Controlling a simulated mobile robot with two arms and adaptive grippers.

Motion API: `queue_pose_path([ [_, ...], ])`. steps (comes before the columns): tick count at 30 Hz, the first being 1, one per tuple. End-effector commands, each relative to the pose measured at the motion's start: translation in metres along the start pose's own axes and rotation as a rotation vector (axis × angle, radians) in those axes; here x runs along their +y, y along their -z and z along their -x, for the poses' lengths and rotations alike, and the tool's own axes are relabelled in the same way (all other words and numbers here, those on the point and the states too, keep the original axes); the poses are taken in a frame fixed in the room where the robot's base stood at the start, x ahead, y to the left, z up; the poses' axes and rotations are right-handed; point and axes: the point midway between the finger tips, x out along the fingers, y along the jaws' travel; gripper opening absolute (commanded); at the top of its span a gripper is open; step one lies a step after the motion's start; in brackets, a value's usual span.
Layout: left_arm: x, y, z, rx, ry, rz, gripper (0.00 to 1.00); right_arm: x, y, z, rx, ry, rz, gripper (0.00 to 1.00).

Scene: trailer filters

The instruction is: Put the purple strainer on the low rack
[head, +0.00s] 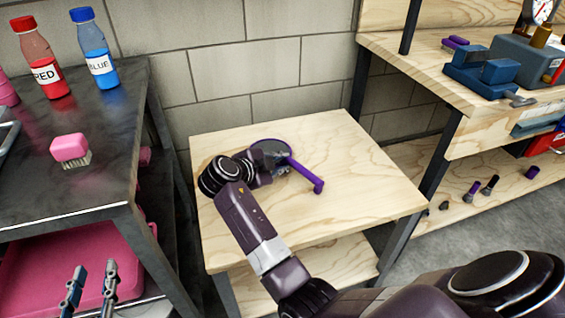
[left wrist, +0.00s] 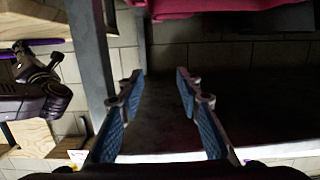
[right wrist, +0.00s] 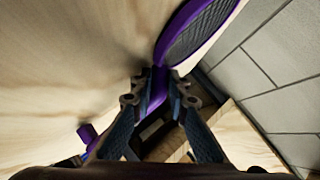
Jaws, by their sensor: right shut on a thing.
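The purple strainer (head: 306,176) has a round dark mesh and a purple handle. It is at the back of the low wooden rack's top (head: 365,200). My right gripper (head: 280,170) is shut on the strainer, near where the handle meets the rim. In the right wrist view the purple strainer (right wrist: 192,30) runs between the fingers of the right gripper (right wrist: 158,98). I cannot tell whether the strainer touches the wood. My left gripper (head: 90,290) is open and empty, low at the left; its spread fingers also show in the left wrist view (left wrist: 163,85).
A dark table (head: 60,180) at the left holds a red bottle (head: 45,65), a blue bottle (head: 97,60) and a pink brush (head: 70,148). A pink bin (head: 75,270) is below. At the right is a wooden workbench (head: 410,50) with tools. The low rack's right side is clear.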

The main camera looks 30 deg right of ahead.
Motion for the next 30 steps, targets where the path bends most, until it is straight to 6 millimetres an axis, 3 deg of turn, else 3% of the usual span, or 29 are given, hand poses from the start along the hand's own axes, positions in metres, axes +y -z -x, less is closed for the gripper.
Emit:
queue_pose_path([
  [5,0.001,0.003,-0.001,0.014,-0.001,0.001,0.32,0.002,-0.001,-0.001,-0.002,-0.003,0.001,0.00],
  [6,0.001,0.003,-0.001,0.014,-0.001,0.001,0.32,0.002,-0.001,-0.001,-0.002,-0.004,0.002,0.19],
  [10,0.001,0.003,-0.001,0.013,-0.001,0.001,0.32,0.002,-0.002,-0.001,-0.002,-0.005,0.002,0.32],
  [23,0.000,-0.001,-0.001,-0.014,0.001,0.000,0.32,0.001,0.000,0.001,-0.003,-0.004,0.002,0.32],
  [30,-0.007,-0.044,0.011,-0.211,0.014,-0.002,0.32,-0.006,0.006,0.005,-0.001,-0.003,0.001,0.32],
])
